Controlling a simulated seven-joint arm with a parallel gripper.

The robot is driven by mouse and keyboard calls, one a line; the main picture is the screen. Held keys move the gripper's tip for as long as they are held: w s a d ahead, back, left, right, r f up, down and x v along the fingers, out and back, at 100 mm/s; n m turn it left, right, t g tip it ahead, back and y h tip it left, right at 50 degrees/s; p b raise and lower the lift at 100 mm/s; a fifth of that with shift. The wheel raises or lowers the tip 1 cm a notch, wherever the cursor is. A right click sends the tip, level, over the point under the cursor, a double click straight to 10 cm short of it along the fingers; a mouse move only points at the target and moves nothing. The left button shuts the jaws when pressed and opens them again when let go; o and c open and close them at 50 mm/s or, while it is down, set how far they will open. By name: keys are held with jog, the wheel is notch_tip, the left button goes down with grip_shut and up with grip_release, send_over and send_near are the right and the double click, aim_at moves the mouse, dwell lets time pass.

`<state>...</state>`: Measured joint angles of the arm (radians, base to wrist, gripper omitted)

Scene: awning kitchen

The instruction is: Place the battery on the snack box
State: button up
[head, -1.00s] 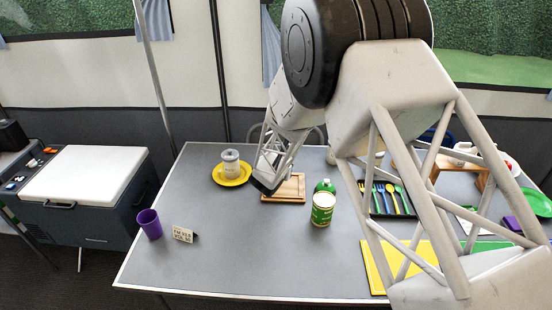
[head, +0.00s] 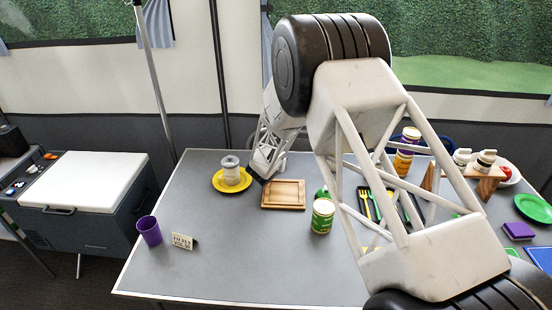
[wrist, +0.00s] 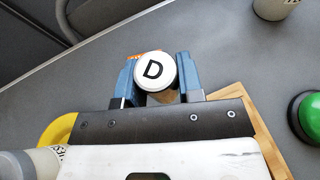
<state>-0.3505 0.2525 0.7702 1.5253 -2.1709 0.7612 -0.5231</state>
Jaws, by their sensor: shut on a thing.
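In the wrist view, my gripper (wrist: 155,87) has its blue fingers shut on a round thing with a white top marked with a black D, which looks like the battery (wrist: 153,69). Some orange shows at its edge. In the head view, my gripper (head: 261,178) is at the back left of the table, between the yellow plate and the wooden tray; the battery cannot be made out there. I cannot pick out the snack box for certain in either view.
A yellow plate (head: 217,184) bears a jar (head: 230,168). A wooden tray (head: 284,206), green-labelled can (head: 322,217), purple cup (head: 149,231) and small sign (head: 182,241) stand on the table. My arm hides part of the cutlery tray (head: 364,205).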

jog(key=shift+w+a+f, duration=0.1)
jog(key=shift+w+a, duration=0.15)
jog(key=shift+w, duration=0.8)
jog(key=shift+w+a+f, duration=0.1)
jog(key=shift+w+a, duration=0.2)
jog(key=shift+w, duration=0.8)
jog(key=shift+w+a+f, duration=0.1)
jog(key=shift+w+a, duration=0.15)
jog(key=shift+w, duration=0.8)
jog(key=shift+f, duration=0.1)
jog(key=shift+f, duration=1.65)
jog(key=shift+f, duration=0.15)
jog(key=o, duration=1)
jog(key=shift+c, duration=0.2)
jog(key=shift+s, duration=0.1)
jog(key=shift+s+a+r, duration=0.1)
jog(key=shift+s+r, duration=0.05)
jog(key=shift+r, duration=0.1)
jog(key=shift+v, duration=5.7)
